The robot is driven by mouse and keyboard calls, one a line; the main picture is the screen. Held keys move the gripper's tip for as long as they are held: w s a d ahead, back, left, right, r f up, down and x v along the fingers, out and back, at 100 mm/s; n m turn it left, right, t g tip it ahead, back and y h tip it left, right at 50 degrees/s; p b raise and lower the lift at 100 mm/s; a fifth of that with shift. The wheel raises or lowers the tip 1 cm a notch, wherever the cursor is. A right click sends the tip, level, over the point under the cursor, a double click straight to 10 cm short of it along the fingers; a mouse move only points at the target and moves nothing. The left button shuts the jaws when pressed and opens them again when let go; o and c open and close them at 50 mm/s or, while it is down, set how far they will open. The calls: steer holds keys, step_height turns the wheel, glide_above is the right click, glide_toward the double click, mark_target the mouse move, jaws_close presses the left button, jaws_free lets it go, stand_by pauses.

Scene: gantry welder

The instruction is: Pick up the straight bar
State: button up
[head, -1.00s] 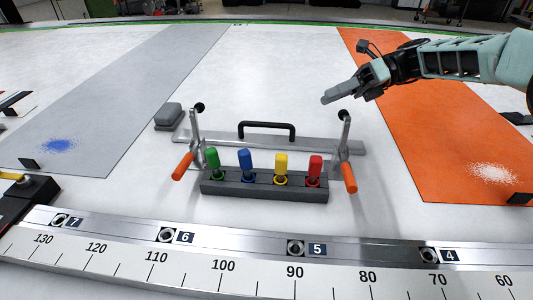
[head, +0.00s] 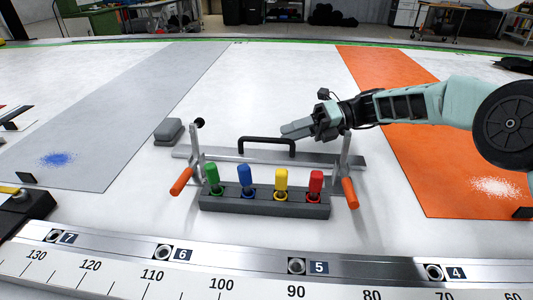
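The straight bar (head: 325,159) is a long, flat grey metal bar lying across the white table, with a black arched handle (head: 266,141) on top. A toggle clamp with an orange grip stands at each end, the left clamp (head: 190,165) and the right clamp (head: 346,175). My gripper (head: 284,132) comes in from the right, its fingers pointing left, just above and by the right end of the handle. I cannot tell whether it touches the handle. The fingers look close together from this side, and the gap between them is hidden.
A dark block (head: 264,203) with green, blue, yellow and red pegs stands in front of the bar. A grey box (head: 169,132) sits behind left. A ruler rail (head: 240,264) runs along the front. Grey and orange strips flank the bar; the white table behind it is clear.

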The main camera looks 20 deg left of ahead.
mark_target(270, 140)
steer(key=x, duration=0.3)
steer(key=s+x, duration=0.1)
steer(key=shift+s+p, duration=0.15)
steer(key=shift+p, duration=0.25)
steer(key=shift+s+a+f, duration=0.15)
steer(key=shift+s+a, duration=0.05)
steer(key=shift+a, duration=0.1)
jaws_close()
